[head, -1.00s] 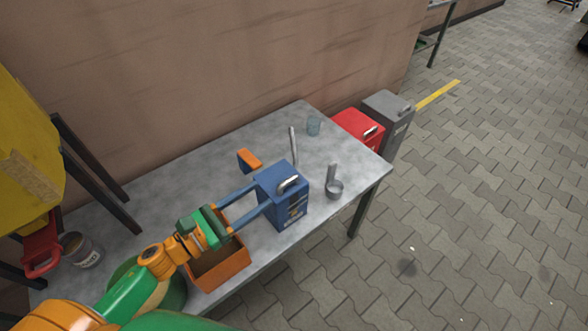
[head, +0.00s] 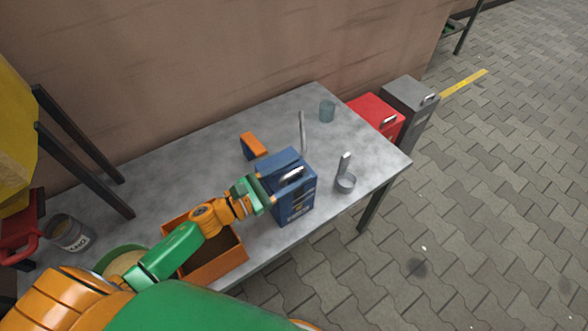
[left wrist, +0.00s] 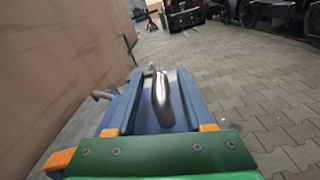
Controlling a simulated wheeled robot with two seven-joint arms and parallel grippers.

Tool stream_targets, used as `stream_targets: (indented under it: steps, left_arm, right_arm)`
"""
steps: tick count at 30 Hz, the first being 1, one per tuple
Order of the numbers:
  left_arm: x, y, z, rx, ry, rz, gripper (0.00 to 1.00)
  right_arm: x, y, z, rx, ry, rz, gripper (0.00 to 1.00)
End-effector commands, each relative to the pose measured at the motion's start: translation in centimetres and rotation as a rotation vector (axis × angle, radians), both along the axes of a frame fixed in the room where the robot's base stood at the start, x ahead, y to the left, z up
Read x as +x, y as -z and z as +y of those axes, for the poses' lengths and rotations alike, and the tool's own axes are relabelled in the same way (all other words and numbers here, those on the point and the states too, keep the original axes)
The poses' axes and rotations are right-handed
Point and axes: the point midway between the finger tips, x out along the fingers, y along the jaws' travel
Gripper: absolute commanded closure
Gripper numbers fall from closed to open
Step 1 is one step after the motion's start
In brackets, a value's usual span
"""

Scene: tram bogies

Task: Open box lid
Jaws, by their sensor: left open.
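A blue box (head: 296,203) with a curved silver handle (head: 292,174) on top stands upright near the front of the grey table; its lid looks shut. My left gripper (head: 275,186) is right at the box's left side, and its long blue fingers are hard to tell from the blue box. In the left wrist view the handle (left wrist: 163,100) lies between the two open fingers (left wrist: 160,80), with no finger closed on it. Whether the fingers touch the box cannot be told. My right gripper is not in view.
An open orange box (head: 215,262) lies under my left forearm. Red (head: 377,118) and grey (head: 410,98) boxes stand past the table's right end.

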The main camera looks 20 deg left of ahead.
Motion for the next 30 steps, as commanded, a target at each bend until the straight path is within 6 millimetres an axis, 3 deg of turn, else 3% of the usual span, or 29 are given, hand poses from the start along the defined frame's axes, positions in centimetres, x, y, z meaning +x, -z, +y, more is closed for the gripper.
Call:
stream_targets:
  steps: [5, 11, 30]
  left_arm:
    - [0.00, 0.04, 0.00, -0.001, 0.000, 0.001, 0.48]
    - [0.00, 0.03, 0.01, -0.001, -0.001, 0.000, 0.99]
    - [0.00, 0.00, 0.04, -0.001, -0.001, -0.001, 1.00]
  right_arm:
    - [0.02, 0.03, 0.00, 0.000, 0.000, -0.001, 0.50]
    - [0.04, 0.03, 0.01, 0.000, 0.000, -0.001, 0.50]
    - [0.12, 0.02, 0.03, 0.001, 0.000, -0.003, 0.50]
